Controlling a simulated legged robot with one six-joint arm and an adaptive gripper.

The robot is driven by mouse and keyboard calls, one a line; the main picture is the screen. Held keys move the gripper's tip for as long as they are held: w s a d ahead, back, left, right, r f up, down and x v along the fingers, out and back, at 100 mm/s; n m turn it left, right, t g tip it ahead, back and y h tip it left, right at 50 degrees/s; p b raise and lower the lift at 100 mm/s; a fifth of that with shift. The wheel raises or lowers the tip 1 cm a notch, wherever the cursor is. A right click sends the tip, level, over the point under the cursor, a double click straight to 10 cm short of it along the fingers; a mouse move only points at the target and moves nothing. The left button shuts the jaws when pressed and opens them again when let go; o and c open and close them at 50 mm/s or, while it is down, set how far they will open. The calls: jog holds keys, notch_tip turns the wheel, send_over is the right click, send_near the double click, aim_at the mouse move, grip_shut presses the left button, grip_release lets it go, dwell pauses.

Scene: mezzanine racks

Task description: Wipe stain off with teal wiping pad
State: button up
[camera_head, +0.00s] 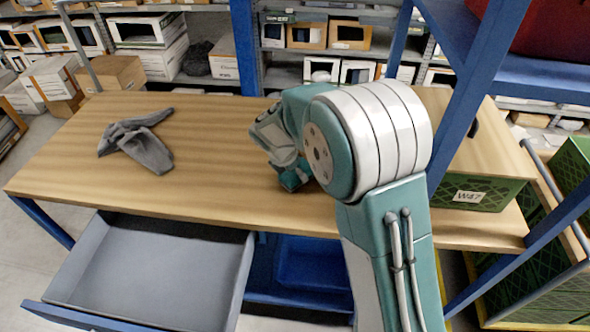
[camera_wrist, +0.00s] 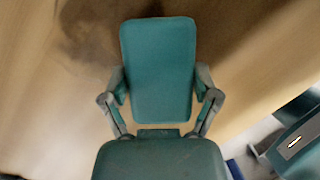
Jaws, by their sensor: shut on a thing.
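The teal wiping pad (camera_wrist: 158,55) fills the middle of the wrist view, between the two grey fingers of my gripper (camera_wrist: 160,82). The gripper is shut on it. A dark brown stain (camera_wrist: 90,30) shows on the wood-grained tabletop, at the upper left of the pad and partly hidden by it. In the head view my gripper (camera_head: 290,172) is low over the middle of the workbench (camera_head: 220,130). A bit of teal shows at its tip. I cannot tell whether the pad touches the wood. The stain cannot be made out in the head view, where my arm covers part of the bench.
A grey cloth or glove (camera_head: 140,142) lies on the left of the bench. An open grey drawer (camera_head: 150,270) sticks out below its front edge. A green crate (camera_head: 485,190) stands on the right, by a blue upright (camera_head: 480,90). Bare wood lies between cloth and gripper.

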jog(key=shift+f, duration=0.25)
